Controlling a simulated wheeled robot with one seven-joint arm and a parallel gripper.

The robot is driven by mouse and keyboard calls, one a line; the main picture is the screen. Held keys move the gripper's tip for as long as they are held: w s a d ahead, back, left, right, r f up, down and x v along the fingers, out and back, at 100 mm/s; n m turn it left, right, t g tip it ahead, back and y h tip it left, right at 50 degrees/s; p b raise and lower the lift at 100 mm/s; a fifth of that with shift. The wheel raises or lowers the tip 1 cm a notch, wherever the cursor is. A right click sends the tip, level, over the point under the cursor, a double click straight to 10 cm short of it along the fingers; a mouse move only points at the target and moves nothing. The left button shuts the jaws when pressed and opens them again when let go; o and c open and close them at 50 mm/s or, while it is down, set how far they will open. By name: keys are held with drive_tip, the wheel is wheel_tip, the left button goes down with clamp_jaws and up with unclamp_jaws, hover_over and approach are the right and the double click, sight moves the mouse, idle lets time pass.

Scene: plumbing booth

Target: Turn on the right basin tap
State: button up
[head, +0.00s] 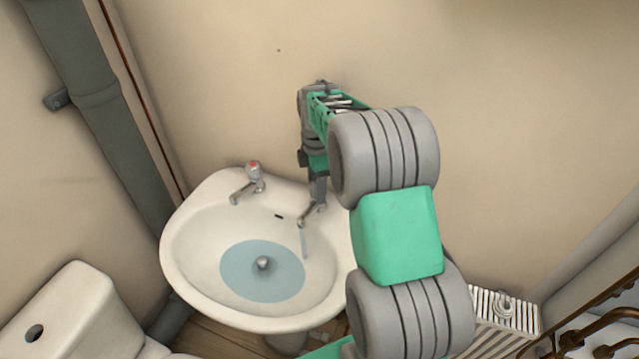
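The white basin (185,255) stands against the wall. Its right tap (308,214) shows only its metal spout; the handle is hidden behind my gripper. A thin stream of water (303,243) falls from this spout, and bluish water (235,275) lies in the bowl. My gripper (318,188) points down over the right tap's top, at or touching its handle. The fingers are too small and covered to tell whether they are open or shut. The left tap (252,180) has a red-marked top and no water runs from it.
A grey pipe (95,100) runs down the wall at left. A white toilet cistern (65,320) is at lower left. A white radiator (505,325) and brown pipes (590,335) are at lower right.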

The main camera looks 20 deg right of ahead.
wheel_tip(320, 180, up, 8)
drive_tip(key=shift+f+b, duration=0.15)
drive_tip(key=shift+b, duration=0.2)
